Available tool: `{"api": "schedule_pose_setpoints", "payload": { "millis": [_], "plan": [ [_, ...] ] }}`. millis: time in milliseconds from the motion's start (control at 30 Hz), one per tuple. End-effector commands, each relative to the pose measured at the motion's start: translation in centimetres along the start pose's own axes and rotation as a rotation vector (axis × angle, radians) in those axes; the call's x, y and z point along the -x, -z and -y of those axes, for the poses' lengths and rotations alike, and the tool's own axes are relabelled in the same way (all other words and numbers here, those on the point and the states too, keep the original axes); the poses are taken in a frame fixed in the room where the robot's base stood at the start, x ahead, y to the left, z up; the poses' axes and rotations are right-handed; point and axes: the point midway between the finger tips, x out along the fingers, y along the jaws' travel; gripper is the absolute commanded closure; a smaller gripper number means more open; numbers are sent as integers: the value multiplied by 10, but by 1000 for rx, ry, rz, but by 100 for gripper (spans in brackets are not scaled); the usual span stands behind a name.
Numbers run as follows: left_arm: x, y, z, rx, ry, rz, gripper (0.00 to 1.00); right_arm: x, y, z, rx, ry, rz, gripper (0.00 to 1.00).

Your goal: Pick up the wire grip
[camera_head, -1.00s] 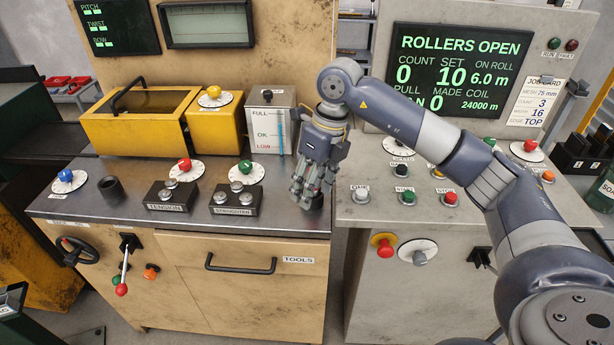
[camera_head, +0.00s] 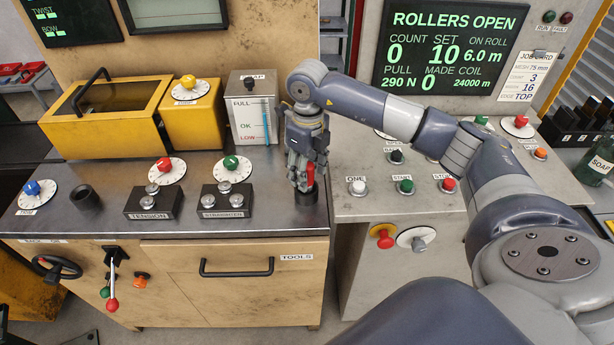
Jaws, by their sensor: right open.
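My right gripper (camera_head: 302,182) points down at the right end of the steel bench top. Its jaws are open. A red part (camera_head: 310,174), which looks like the handle of the wire grip, shows at the fingers. The fingers hide most of it, so I cannot tell whether they touch it. Below the fingertips is a dark round holder (camera_head: 304,198) on the bench, partly hidden. My left gripper is out of view.
The gauge box (camera_head: 252,110) labelled SOAP stands just left of my right gripper. The tension block (camera_head: 153,204) and the straightener block (camera_head: 222,203) sit further left. A button panel (camera_head: 405,197) lies to the right, across a gap.

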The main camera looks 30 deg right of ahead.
Motion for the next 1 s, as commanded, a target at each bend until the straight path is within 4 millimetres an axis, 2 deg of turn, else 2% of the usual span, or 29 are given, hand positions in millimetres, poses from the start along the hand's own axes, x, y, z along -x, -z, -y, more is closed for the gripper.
{"api": "schedule_pose_setpoints", "payload": {
  "millis": [33, 200, 300, 467, 700, 1000],
  "plan": [
    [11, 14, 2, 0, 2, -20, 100, -4, 0, -1, -1, -1, -6, 51],
    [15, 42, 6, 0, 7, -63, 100, -26, -1, 0, -1, -1, -2, 51],
    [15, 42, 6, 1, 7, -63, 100, -30, -2, 0, -1, 0, 1, 51],
    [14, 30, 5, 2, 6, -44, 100, -30, -2, 0, 0, 0, 1, 51],
    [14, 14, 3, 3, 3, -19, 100, -30, -2, 0, -1, 0, 1, 100],
    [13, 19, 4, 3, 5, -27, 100, -28, -2, 0, -1, 1, 2, 100]
  ]
}}
